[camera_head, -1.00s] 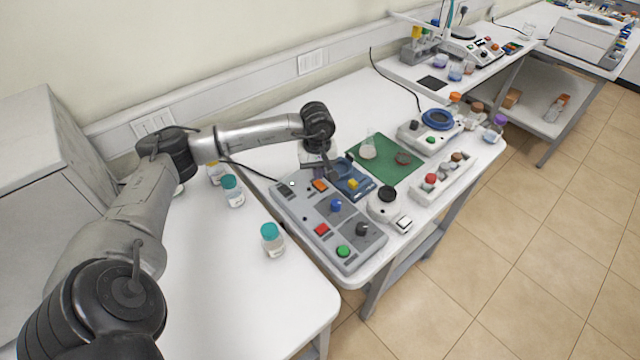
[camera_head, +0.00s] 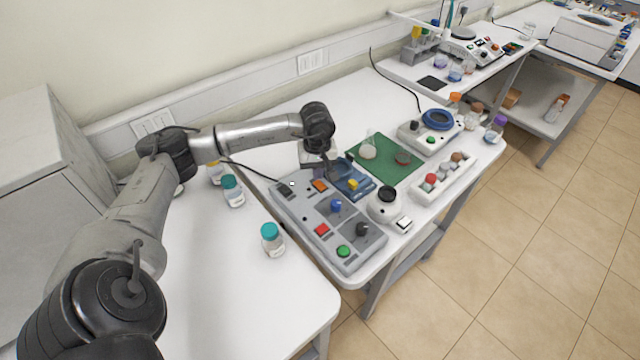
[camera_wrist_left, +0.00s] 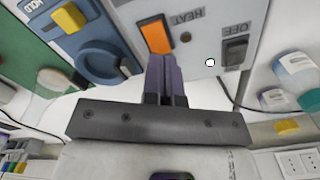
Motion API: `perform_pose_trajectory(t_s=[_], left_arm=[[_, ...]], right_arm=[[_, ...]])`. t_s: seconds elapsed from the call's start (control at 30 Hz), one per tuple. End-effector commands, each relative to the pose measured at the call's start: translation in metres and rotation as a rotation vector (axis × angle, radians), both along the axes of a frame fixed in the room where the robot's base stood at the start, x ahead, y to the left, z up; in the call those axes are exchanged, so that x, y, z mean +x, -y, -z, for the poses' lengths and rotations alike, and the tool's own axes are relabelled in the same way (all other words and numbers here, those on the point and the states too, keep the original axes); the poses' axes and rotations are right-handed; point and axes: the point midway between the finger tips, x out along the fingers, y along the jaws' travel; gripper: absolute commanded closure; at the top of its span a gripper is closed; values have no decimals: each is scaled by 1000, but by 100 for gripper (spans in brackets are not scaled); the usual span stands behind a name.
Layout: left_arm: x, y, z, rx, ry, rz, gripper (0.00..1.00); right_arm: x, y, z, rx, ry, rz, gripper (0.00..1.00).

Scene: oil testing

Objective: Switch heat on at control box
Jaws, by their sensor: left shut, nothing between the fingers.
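The grey control box (camera_head: 309,214) stands on the white bench, with coloured buttons and knobs on its top. Its orange switch (camera_head: 319,185) is near the back edge. In the left wrist view the orange switch (camera_wrist_left: 156,37) sits next to the printed word HEAT. A dark switch (camera_wrist_left: 236,48) beside it is marked OFF. My left gripper (camera_head: 329,173) is over the back of the box, its fingers together and empty. In the left wrist view its fingertips (camera_wrist_left: 161,58) overlap the orange switch's near end; I cannot tell whether they touch it. My right gripper is out of view.
A blue device (camera_head: 356,189) adjoins the box, with a green mat (camera_head: 397,172) behind it. A white pot-like device (camera_head: 384,207) stands at its right. Teal-capped bottles (camera_head: 272,240) stand on the left bench. Clear tabletop lies at the front left.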

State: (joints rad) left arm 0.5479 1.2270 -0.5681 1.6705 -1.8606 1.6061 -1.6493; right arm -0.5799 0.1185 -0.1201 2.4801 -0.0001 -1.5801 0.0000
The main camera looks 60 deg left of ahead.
Motion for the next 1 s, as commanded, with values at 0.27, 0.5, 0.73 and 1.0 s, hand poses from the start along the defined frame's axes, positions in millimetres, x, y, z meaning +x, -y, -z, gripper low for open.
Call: perform_pose_trajectory(t_s=[0.27, 0.5, 0.73, 1.0], left_arm=[[0, 0, 0, 0, 0, 0, 100], [0, 0, 1, 0, 0, 0, 100], [0, 0, 4, 0, 0, 0, 100], [0, 0, 8, 0, 0, 0, 100]], right_arm=[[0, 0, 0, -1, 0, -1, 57], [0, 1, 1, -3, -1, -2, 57], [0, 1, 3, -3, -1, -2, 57], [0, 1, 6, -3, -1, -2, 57]])
